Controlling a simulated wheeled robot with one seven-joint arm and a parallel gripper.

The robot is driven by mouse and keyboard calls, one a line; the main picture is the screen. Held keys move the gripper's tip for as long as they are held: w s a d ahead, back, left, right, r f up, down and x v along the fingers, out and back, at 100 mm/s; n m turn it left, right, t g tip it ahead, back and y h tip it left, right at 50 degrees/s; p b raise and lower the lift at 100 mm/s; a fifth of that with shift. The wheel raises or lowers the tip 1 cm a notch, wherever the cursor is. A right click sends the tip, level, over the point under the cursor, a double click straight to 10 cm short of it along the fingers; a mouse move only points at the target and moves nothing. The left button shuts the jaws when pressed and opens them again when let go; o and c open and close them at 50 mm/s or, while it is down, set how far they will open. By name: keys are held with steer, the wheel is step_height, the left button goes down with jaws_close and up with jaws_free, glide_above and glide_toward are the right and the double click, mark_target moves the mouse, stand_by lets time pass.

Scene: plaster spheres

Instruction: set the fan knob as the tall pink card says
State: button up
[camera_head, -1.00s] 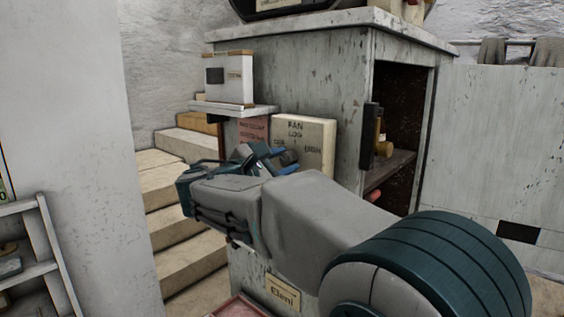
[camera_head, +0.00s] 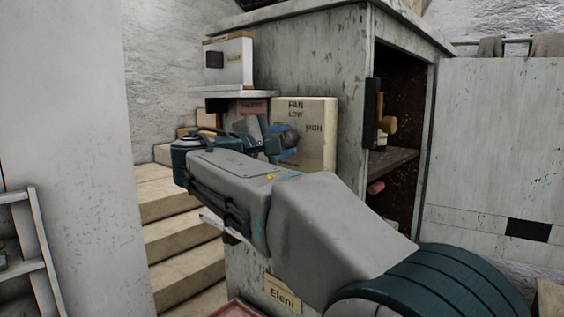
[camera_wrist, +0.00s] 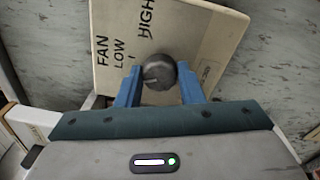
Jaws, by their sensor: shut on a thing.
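The fan panel (camera_head: 318,160) is a cream box with the words FAN, LOW and HIGH; it also shows in the wrist view (camera_wrist: 215,45). Its round dark grey knob (camera_wrist: 159,72) has a small pale mark on its lower left side. My gripper (camera_wrist: 159,80) has its blue fingers on both sides of the knob and is shut on it. In the head view my gripper (camera_head: 286,142) covers the left part of the panel. A pink card (camera_head: 251,106) stands left of the panel, its lower part hidden behind my arm. Its writing is too small to read.
A white box (camera_head: 229,62) sits on a small shelf above the card. The grey cabinet (camera_head: 310,60) stands behind, its open compartment (camera_head: 397,100) at the right. Steps (camera_head: 180,230) rise at the left. A rack (camera_head: 35,240) stands at the lower left.

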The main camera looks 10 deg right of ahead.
steer(key=m+b, duration=0.4)
steer(key=m, duration=0.1)
steer(key=shift+f+b, duration=0.2)
steer(key=shift+b, duration=0.15)
steer(key=shift+r+m, duration=0.1)
steer(key=shift+m, duration=0.2)
steer(key=o, duration=1)
steer(key=b+v, duration=0.1)
steer(key=v, duration=1.2)
steer(key=shift+s+a, duration=0.15)
steer(key=shift+a, duration=0.25)
